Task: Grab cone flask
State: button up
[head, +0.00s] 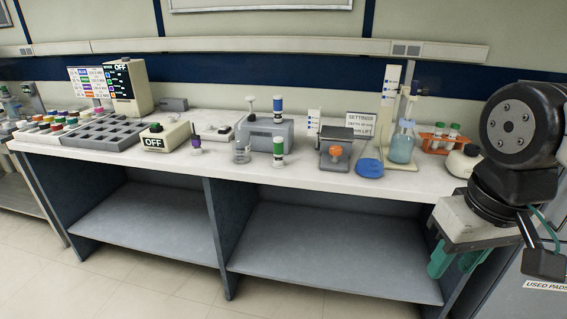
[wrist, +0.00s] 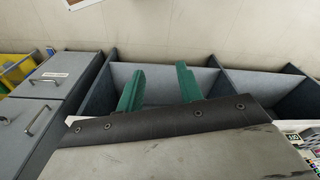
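A small clear glass vessel (head: 242,153) stands upright near the front edge of the white bench, left of the middle; it looks like a conical flask, but it is too small to be sure. A larger glass vessel with blue liquid (head: 401,146) stands at the right of the bench, by a stand. My gripper (head: 456,264) hangs at the right, in front of the bench and below its top, away from both vessels. Its green fingers are apart with nothing between them, as the wrist view (wrist: 158,84) also shows. Neither vessel shows in the wrist view.
The white bench top (head: 330,182) is crowded. A white and green column (head: 278,152) stands beside the small vessel, with a grey device (head: 265,132) behind. A blue pad (head: 369,168) and an orange tube rack (head: 438,138) lie at the right. The shelves below are empty.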

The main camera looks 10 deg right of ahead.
aim_at(370, 164)
jog(key=u, duration=0.45)
jog(key=i, duration=1)
